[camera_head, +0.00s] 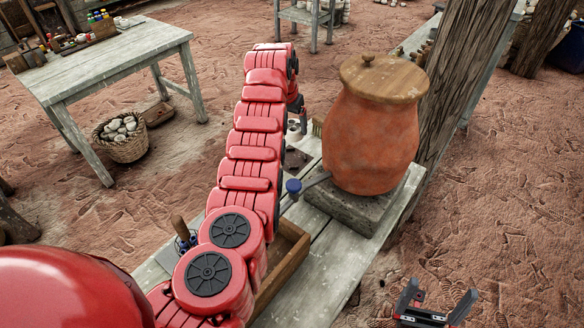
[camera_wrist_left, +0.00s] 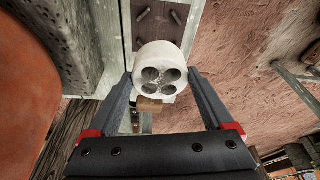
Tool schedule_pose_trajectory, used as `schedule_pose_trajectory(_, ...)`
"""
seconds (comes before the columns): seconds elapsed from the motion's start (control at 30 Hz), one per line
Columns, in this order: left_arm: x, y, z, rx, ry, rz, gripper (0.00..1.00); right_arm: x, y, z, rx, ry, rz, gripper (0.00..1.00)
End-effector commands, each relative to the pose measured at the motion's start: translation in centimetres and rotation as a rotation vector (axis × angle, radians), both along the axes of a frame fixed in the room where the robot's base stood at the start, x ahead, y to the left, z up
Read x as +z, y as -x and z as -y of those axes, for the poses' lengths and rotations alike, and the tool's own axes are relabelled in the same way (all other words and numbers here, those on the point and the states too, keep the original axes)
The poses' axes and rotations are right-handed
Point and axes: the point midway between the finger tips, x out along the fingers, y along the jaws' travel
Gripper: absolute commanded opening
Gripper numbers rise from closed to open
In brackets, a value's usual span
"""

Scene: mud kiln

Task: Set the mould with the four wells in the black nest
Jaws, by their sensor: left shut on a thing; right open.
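The mould (camera_wrist_left: 161,80) is a pale round block with several dark wells in its face. In the left wrist view it sits between the fingertips of my left gripper (camera_wrist_left: 160,76), which is shut on it. A dark plate with short pegs, which looks like the black nest (camera_wrist_left: 172,36), lies on the bench beyond the mould. I cannot tell how high the mould is above the bench. In the head view my red left arm hides most of this area. My right gripper (camera_head: 436,304) is open and empty at the lower right, away from the bench.
A large clay jar (camera_head: 369,140) with a wooden lid stands on a stone slab (camera_head: 350,212) right of my left arm. A ladle-like tool (camera_head: 294,187) and a wooden tray (camera_head: 287,262) are close to the arm. A wooden post rises behind the jar.

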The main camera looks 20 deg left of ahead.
Motion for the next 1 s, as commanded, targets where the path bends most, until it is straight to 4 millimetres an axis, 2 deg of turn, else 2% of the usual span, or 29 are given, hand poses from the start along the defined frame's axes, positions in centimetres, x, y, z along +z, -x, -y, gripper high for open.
schedule_pose_trajectory(0.17,-2.1,0.1,0.1,-0.001,0.000,-0.003,0.14,0.6,0.0,0.0,0.000,0.000,0.000,1.00)
schedule_pose_trajectory(0.3,-5.0,0.2,0.0,-0.001,0.001,-0.006,0.14,1.4,0.0,0.0,0.000,0.000,0.000,1.00)
schedule_pose_trajectory(0.67,-9.5,0.1,0.0,0.000,0.002,-0.003,0.14,2.2,0.0,0.0,0.000,0.000,0.000,1.00)
schedule_pose_trajectory(1.0,-10.2,0.0,0.0,0.000,0.000,0.001,0.14,1.9,0.0,0.0,0.000,0.000,0.000,1.00)
